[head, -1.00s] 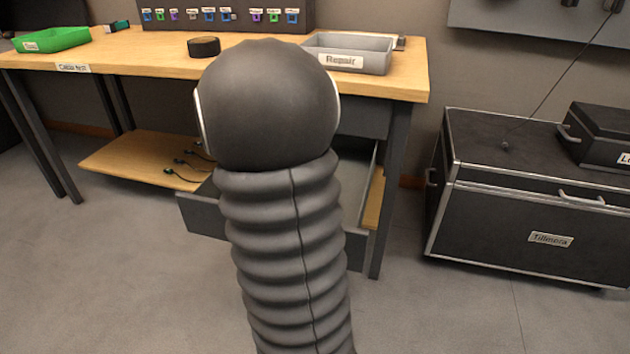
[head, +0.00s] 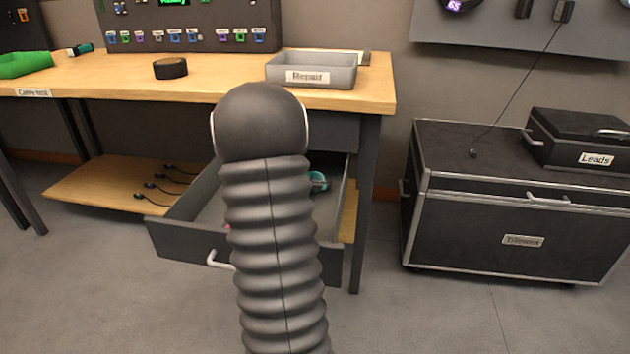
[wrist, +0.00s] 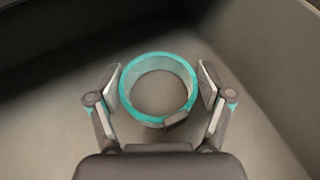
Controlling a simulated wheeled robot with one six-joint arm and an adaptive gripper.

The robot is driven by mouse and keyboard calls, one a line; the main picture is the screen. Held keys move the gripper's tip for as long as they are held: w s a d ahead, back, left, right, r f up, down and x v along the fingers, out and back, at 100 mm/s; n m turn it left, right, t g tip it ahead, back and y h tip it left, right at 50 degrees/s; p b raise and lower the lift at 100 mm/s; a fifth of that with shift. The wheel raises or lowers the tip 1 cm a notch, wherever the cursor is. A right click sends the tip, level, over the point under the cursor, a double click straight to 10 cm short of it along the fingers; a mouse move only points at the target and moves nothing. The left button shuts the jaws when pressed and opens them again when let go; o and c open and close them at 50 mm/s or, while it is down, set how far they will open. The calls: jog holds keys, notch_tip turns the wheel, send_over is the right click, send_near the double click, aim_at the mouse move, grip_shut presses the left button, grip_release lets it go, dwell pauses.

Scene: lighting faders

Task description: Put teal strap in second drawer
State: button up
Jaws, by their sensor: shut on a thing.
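The teal strap (wrist: 128,104) is a rolled ring with a dark buckle. In the wrist view my gripper (wrist: 160,85) is shut on it, with one finger on each side. The strap also shows in the head view (head: 319,181), beside my arm, within the outline of the open drawer. The open drawer (head: 185,246) is grey with a silver handle and sits below a closed drawer front (head: 335,130) under the workbench. Its grey floor lies beneath the strap in the wrist view. My arm hides the middle of the drawer and my gripper in the head view.
The wooden workbench top (head: 225,92) overhangs the drawer and carries the Repair tray (head: 310,77) and a black tape roll (head: 170,68). A low wooden shelf (head: 95,195) with cables is at left. A black flight case (head: 500,205) stands at right, with clear floor between.

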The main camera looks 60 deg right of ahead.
jog(key=shift+d+f, duration=0.25)
jog(key=shift+d, duration=0.05)
jog(key=shift+f, duration=0.15)
jog(key=o, duration=0.7)
jog(key=shift+o, duration=0.2)
jog(key=shift+r, duration=0.3)
jog(key=v, duration=1.2)
jog(key=shift+a+f+p, duration=0.1)
jog(key=shift+f+p, duration=0.05)
jog(key=shift+p, duration=0.15)
